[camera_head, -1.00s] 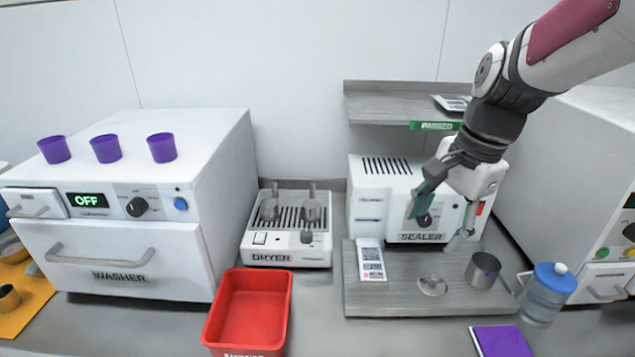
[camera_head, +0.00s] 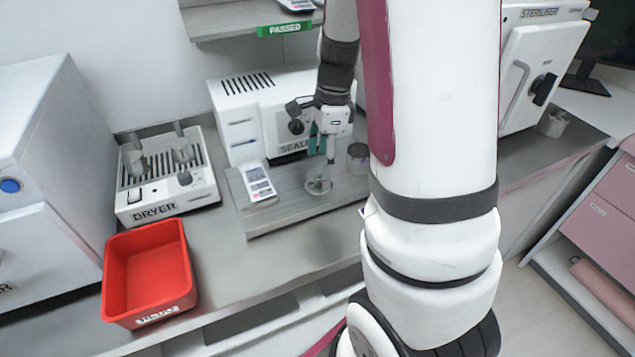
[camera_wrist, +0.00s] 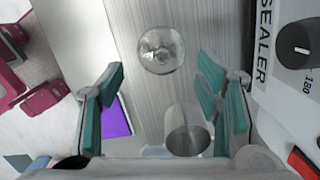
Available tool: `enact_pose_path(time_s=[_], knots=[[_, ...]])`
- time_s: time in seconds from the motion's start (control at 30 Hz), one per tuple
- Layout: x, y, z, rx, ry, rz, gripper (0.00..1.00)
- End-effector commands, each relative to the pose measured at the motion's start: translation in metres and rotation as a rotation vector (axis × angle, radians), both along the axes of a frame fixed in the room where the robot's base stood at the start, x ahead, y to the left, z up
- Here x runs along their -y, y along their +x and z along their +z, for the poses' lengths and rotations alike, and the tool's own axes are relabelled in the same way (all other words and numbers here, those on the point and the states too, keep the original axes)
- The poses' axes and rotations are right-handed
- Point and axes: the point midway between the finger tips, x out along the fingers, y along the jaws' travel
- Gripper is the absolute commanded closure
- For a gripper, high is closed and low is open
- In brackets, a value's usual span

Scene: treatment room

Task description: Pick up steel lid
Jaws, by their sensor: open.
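The steel lid (camera_head: 318,186) lies on the grey wooden board (camera_head: 286,212) in front of the sealer. It is a round, shiny disc with a small knob, and in the wrist view the lid (camera_wrist: 161,50) is whole and unobstructed, ahead of the fingertips. My gripper (camera_head: 322,146) hangs over the board, above and near the lid. A gap shows between fingers and lid.
A steel cup (camera_wrist: 187,130) stands on the board beside the lid, close to the right finger. The sealer (camera_head: 255,115) stands behind. A dryer (camera_head: 165,180) and a red bin (camera_head: 150,275) are to the left. A purple item (camera_wrist: 117,117) lies off the board.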

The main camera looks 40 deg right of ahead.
Motion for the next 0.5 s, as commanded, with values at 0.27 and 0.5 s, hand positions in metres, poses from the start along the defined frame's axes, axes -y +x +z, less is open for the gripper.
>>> enact_pose_path(time_s=[0.27, 0.5], knots=[[0.000, 0.001, -0.025, -0.002, 0.001, -0.001, 0.41], [-0.002, 0.004, -0.053, -0.001, 0.000, 0.000, 0.41]])
